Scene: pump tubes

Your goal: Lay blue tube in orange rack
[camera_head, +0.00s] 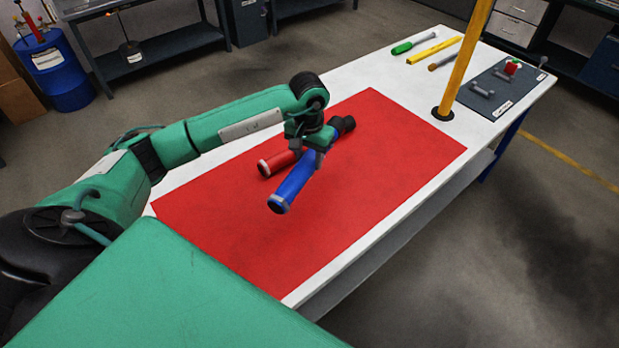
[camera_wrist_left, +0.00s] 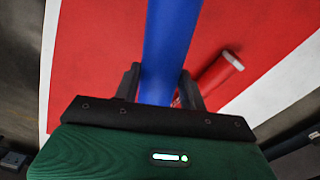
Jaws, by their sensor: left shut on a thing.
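My left gripper (camera_head: 314,150) is shut on the blue tube (camera_head: 291,186), which has a pale ring at its near end. The blue tube slants over the red mat; whether it touches the mat is hard to tell. In the left wrist view the blue tube (camera_wrist_left: 168,45) runs between the fingers of the gripper (camera_wrist_left: 160,88). A red tube (camera_head: 274,164) lies on the mat just behind and left of the blue one, partly hidden by my gripper. It also shows in the left wrist view (camera_wrist_left: 218,74). No orange rack shows in either view. My right gripper is not in view.
The red mat (camera_head: 380,180) covers much of the white table (camera_head: 385,72) and is clear in front. A yellow post (camera_head: 463,65) rises at the right. Behind lie a green-handled tool (camera_head: 413,44), a yellow bar (camera_head: 434,50) and a dark board (camera_head: 487,103).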

